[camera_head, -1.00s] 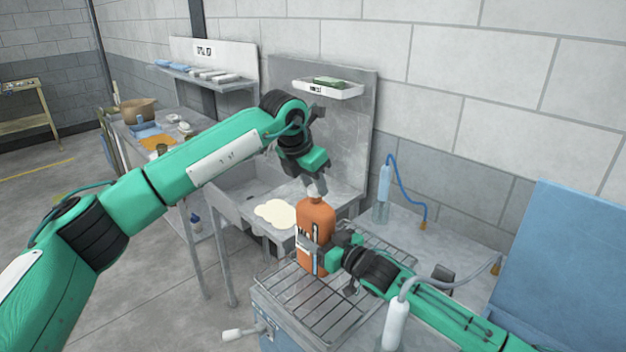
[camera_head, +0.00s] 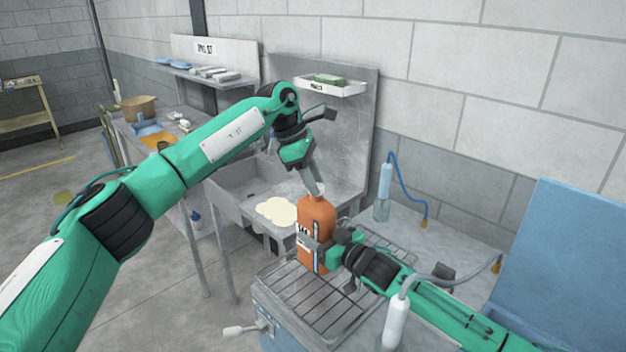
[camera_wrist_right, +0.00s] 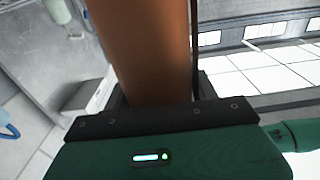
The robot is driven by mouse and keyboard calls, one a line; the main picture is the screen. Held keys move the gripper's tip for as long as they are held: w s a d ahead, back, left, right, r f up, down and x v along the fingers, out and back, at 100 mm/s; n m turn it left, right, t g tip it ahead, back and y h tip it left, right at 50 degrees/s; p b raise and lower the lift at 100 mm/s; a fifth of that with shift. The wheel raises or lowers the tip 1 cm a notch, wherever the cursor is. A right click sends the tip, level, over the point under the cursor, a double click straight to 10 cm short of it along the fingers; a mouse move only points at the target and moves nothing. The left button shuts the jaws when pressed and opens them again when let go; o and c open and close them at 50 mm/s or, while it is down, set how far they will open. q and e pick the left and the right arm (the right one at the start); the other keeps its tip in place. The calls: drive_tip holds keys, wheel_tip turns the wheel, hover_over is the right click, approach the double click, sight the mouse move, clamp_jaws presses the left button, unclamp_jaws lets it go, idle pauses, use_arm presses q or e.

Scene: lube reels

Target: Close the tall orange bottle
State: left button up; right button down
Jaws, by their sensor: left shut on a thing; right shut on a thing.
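The tall orange bottle (camera_head: 317,217) stands upright over the wire rack in the head view, with a label on its front. My right gripper (camera_head: 318,247) is shut on its lower body from the right. The bottle fills the upper middle of the right wrist view (camera_wrist_right: 150,50), between the fingers. A white cap (camera_head: 318,188) shows at the bottle's mouth. My left gripper (camera_head: 316,187) is above the bottle, pointing down, its fingertips shut on the cap. The fingers partly hide the cap, so how it sits on the neck cannot be told.
The wire rack (camera_head: 318,305) lies on a blue-grey cabinet. A sink bench with a cream puddle-shaped patch (camera_head: 277,211) is behind to the left. A clear bottle with a blue hose (camera_head: 383,190) stands behind to the right. A white-handled hose (camera_head: 396,322) is at the front right.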

use_arm(q)
drive_tip(key=m, duration=0.2)
drive_tip(key=m+g, duration=0.1)
drive_tip(key=m, duration=0.1)
drive_tip(key=m+g+y, duration=0.1)
drive_tip(key=m, duration=0.1)
drive_tip(key=shift+w, duration=0.25)
drive_tip(key=o, duration=1)
drive_tip(key=shift+r, duration=2.25)
drive_tip(key=shift+o, duration=0.2)
drive_tip(key=shift+d, duration=0.1)
